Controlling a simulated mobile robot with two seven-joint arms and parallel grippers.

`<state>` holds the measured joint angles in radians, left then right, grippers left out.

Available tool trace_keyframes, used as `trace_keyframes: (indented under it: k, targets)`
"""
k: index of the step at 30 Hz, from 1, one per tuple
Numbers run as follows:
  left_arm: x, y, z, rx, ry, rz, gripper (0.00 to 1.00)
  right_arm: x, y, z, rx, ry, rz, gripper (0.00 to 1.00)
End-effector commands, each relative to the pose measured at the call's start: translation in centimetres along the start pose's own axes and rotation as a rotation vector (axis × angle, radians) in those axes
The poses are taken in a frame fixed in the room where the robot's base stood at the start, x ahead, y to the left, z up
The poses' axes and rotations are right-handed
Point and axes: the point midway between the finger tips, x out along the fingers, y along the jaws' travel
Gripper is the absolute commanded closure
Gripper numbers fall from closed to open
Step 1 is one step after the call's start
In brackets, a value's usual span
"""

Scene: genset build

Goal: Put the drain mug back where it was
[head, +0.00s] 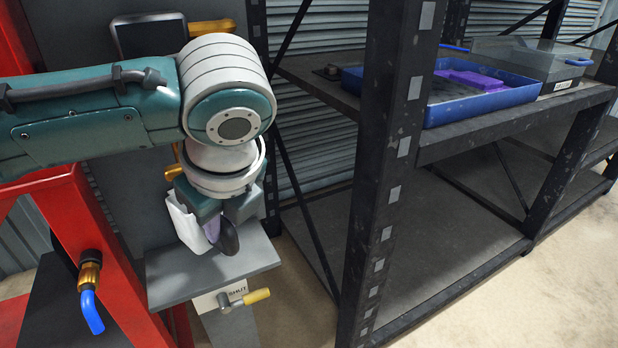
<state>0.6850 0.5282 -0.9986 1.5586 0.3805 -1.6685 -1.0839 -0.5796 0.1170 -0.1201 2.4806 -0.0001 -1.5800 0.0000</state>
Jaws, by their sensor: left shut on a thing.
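My left gripper (217,222) points down from the left and is shut on the drain mug (186,223). The mug shows as a pale, whitish body, mostly hidden behind the fingers. The mug is over the small grey shelf (208,271); I cannot tell whether it touches the shelf. My right gripper is not in view.
A valve with a yellow handle (256,296) and a "SHUT" label sits below the shelf's front edge. A red frame (100,235) with a blue-handled tap (91,310) stands at left. A black rack (385,170) at right bears a blue tray (480,107).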

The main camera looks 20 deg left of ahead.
Motion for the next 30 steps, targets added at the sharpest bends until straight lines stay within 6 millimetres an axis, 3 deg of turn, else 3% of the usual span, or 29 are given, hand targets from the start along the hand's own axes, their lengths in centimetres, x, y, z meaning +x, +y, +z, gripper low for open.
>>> trace_keyframes:
  k: [1,4,14,15,22,30]
  targets:
    - [1.3,0.4,-0.8,0.003,0.001,0.005,1.00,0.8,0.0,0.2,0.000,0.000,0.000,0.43]
    - [2.2,0.5,-1.2,0.002,0.000,0.004,1.00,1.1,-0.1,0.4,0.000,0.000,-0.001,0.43]
    - [2.4,0.5,-1.3,0.002,0.000,0.002,1.00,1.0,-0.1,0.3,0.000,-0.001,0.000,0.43]
    - [2.5,0.5,-1.4,0.002,0.000,0.002,0.78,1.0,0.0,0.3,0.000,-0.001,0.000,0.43]
    - [2.4,0.5,-1.4,0.002,0.000,0.002,0.52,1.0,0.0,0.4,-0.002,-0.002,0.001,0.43]
    - [2.4,0.5,-1.3,0.002,0.000,0.002,0.49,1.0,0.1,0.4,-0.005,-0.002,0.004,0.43]
